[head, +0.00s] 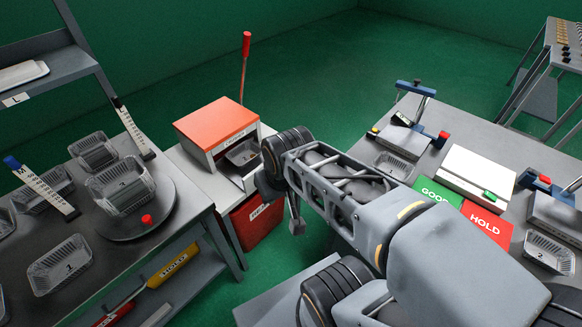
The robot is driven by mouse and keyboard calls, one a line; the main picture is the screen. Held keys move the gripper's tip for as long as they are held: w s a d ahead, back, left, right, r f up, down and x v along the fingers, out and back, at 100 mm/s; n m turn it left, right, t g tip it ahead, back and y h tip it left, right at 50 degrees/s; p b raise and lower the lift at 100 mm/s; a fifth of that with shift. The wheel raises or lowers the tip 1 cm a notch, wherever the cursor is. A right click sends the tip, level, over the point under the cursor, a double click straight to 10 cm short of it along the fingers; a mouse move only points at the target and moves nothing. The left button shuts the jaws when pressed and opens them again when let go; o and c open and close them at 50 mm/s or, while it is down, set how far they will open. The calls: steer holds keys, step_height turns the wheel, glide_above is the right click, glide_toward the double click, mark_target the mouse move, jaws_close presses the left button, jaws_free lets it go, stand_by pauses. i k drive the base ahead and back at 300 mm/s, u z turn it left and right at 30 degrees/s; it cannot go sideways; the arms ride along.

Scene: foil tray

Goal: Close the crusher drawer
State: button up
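The crusher (215,122) is a pale box with an orange top and a red-knobbed lever, standing on a light bench left of my arm. Its front faces right. A foil tray (243,154) shows at its front opening, seemingly in the drawer. The drawer looks at least partly pulled out, but my wrist covers its outer end, so how far is unclear. My gripper (297,224) hangs below my wrist, just right of the crusher front and over the gap between benches. Only a small part of it shows, and I cannot tell whether its fingers are apart. I see nothing held in it.
A red bin (256,222) stands below the crusher front. The left table (95,285) holds several foil trays and a round turntable (165,213). The right table (448,120) carries clamps, a white box (478,170) and green and red pads. Green floor lies behind.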

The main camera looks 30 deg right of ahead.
mark_target(252, 160)
steer(key=z, duration=0.35)
steer(key=i, duration=0.5)
steer(key=z, duration=0.85)
steer(key=k, duration=0.6)
steer(key=u, duration=1.1)
steer(key=i, duration=0.45)
steer(key=z, duration=0.05)
